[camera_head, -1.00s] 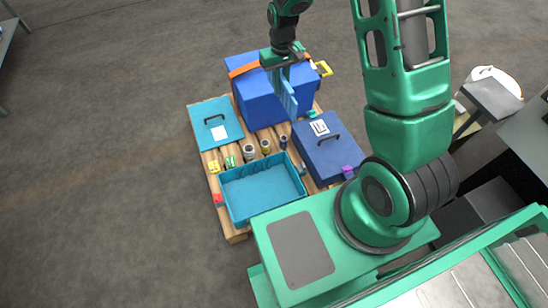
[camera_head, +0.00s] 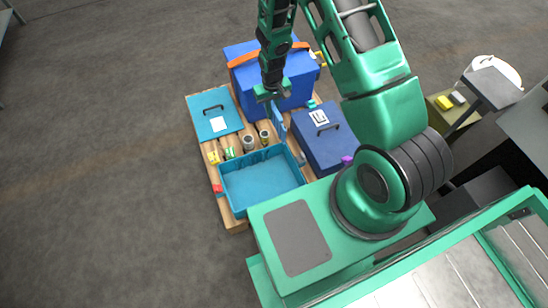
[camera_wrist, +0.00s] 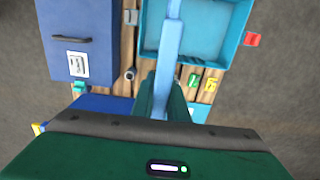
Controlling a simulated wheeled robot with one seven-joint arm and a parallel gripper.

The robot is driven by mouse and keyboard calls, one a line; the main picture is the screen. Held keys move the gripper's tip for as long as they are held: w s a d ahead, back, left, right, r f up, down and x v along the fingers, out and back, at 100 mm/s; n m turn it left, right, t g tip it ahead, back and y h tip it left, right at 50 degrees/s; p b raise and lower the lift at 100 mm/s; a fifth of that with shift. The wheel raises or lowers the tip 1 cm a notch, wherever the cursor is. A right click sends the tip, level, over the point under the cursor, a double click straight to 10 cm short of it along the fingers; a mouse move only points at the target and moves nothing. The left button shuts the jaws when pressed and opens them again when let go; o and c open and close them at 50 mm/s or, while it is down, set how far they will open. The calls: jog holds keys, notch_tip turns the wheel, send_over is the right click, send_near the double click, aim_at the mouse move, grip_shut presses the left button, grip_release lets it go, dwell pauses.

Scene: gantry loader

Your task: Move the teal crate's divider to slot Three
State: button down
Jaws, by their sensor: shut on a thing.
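The teal crate (camera_head: 258,184) is open and stands at the near end of the wooden pallet. It also shows at the top of the wrist view (camera_wrist: 205,38), with a bare floor and small dark marks along its inner walls. My gripper (camera_head: 272,94) is shut on the light blue divider (camera_head: 280,124), a thin panel hanging upright below it. The divider's lower end is near the crate's far right corner in the head view. In the wrist view the divider (camera_wrist: 172,55) runs from the fingers across the crate. I cannot tell its height above the rim or read slot labels.
Cans (camera_head: 249,143) and small coloured blocks (camera_head: 213,157) sit close around the crate. Floor left of the pallet is clear.

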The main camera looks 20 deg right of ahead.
jog(key=s+a+f, duration=0.1)
jog(key=s+f, duration=0.3)
jog(key=f, duration=0.7)
jog(key=s+a+f, duration=0.1)
jog(key=s+f, duration=0.4)
jog(key=f, duration=0.7)
jog(key=shift+a+f, duration=0.2)
jog(key=shift+a, duration=0.2)
jog(key=shift+s, duration=0.2)
dwell(0.5)
jog(key=shift+f, duration=5.95)
jog(key=shift+f, duration=0.25)
